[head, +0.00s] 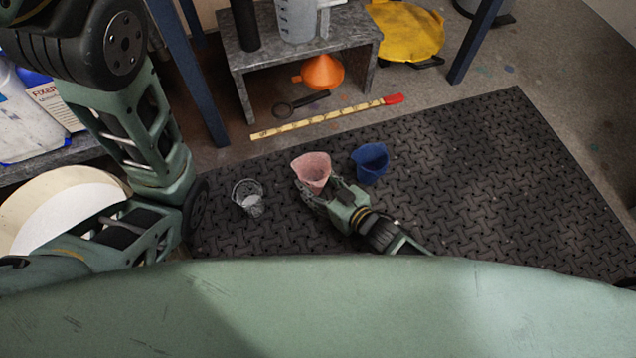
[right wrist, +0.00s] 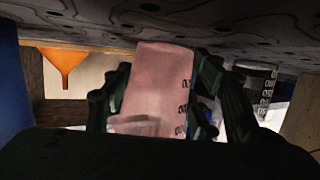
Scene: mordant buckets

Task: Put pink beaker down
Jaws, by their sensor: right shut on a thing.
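The pink beaker (head: 313,170) is at the middle of the head view, over the dark rubber mat (head: 450,165). My right gripper (head: 320,190) is shut on it. In the right wrist view the pink beaker (right wrist: 155,90) sits between the two dark fingers of my right gripper (right wrist: 165,100), with the mat surface close by at the top of that picture. I cannot tell whether its base touches the mat. My left arm shows at the left of the head view, but its gripper is not visible.
A blue beaker (head: 370,162) stands just right of the pink one, and a clear beaker (head: 248,197) stands to its left. A yellow ruler with a red end (head: 325,118), a magnifier-like black tool (head: 298,104) and an orange funnel (head: 322,72) lie beyond the mat. The mat's right side is clear.

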